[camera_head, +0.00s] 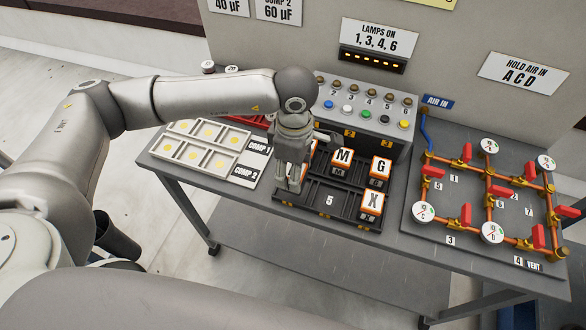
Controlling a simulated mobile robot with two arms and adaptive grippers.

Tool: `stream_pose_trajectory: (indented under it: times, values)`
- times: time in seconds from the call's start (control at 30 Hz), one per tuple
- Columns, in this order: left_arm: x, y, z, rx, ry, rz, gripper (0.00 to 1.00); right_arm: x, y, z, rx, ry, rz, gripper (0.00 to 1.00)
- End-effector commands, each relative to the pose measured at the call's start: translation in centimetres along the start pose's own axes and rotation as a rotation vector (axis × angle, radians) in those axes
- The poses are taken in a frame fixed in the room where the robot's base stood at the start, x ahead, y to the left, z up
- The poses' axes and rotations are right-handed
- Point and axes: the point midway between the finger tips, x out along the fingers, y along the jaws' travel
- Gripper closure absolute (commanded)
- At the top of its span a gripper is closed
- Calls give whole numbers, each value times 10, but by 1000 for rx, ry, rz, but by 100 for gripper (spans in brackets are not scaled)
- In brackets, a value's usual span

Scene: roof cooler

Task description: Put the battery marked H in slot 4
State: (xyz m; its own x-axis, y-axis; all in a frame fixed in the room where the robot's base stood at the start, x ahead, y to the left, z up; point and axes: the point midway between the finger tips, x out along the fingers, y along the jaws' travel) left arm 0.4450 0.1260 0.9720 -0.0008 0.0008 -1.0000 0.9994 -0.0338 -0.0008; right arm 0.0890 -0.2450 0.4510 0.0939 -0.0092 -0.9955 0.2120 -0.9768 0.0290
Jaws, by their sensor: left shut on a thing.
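The dark battery tray (345,218) sits on the grey bench. A battery marked M (343,157), one marked G (380,168) and one marked X (373,203) stand in it. The label 5 (329,201) shows on an empty front middle slot. My left gripper (293,185) points down over the front left part of the tray, left of slot 5. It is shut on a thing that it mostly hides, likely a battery. I cannot read a letter H or a label 4 on the tray. My right gripper is not in view.
A switch box (362,115) with lamps and coloured buttons stands behind the tray. A white compartment panel (208,150) lies to the left. A pipe board (480,205) with red valves and gauges lies to the right. The bench front edge is close to the tray.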

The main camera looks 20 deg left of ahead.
Motion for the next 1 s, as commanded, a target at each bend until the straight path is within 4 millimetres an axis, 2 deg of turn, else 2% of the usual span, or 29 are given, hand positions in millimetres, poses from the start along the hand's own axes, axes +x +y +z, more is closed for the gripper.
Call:
stream_pose_trajectory:
  times: [0.3, 0.5, 0.93, 0.97, 1.0]
  values:
    - [24, 17, -9, 0, 2, -2, 84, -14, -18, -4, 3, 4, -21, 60]
    - [48, 16, -9, 0, 0, 0, 84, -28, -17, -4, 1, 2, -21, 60]
    - [57, 16, -8, 1, -1, 2, 84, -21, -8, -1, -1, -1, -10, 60]
    - [56, 16, -8, 0, 0, 1, 46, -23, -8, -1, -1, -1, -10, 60]
    - [55, 16, -8, 0, 0, 0, 41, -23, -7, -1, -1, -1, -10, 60]
